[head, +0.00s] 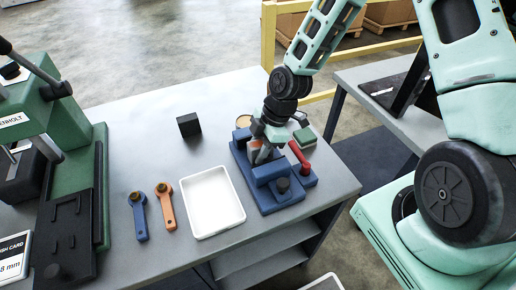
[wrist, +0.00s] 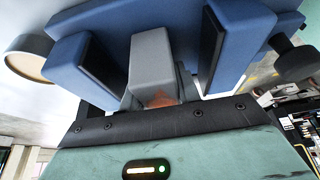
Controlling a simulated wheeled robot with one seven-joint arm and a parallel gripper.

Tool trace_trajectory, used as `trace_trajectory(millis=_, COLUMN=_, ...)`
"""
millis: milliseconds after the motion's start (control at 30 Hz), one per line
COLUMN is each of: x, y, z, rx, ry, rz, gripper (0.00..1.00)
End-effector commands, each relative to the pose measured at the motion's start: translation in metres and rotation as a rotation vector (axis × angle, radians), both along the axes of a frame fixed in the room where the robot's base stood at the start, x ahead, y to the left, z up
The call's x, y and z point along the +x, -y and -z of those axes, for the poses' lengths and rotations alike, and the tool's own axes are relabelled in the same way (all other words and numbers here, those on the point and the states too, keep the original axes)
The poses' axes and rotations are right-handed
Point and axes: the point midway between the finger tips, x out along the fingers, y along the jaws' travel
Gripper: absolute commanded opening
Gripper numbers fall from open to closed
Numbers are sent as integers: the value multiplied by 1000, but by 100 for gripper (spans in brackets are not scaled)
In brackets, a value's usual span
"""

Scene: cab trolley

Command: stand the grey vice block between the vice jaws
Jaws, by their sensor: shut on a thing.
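The blue vice (head: 284,202) stands on the grey table near its right front edge. Its two blue jaws show in the wrist view, one left (wrist: 78,68) and one right (wrist: 232,48) with a dark pad. The grey vice block (wrist: 152,58) is in the space between the jaws, with a visible gap to the right jaw; I cannot tell whether it touches the left one. My gripper (head: 262,150) points down over the vice and is shut on the block. The block's lower end and its contact with the vice bed are hidden.
A red handle (head: 298,153) and a green-topped block (head: 304,138) are close to the vice's right. A white tray (head: 212,228), orange wrench (head: 166,208), blue wrench (head: 139,218) and black cube (head: 188,124) lie left. A green press (head: 75,170) stands far left.

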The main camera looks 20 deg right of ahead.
Motion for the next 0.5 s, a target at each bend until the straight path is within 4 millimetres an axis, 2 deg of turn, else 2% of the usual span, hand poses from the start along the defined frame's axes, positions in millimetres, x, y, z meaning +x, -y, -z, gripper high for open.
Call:
trace_trajectory(millis=467, x=0, y=0, z=0, rx=0, ry=1, rz=-1, gripper=0)
trace_trajectory(millis=500, x=0, y=0, z=0, rx=0, ry=1, rz=-1, gripper=41)
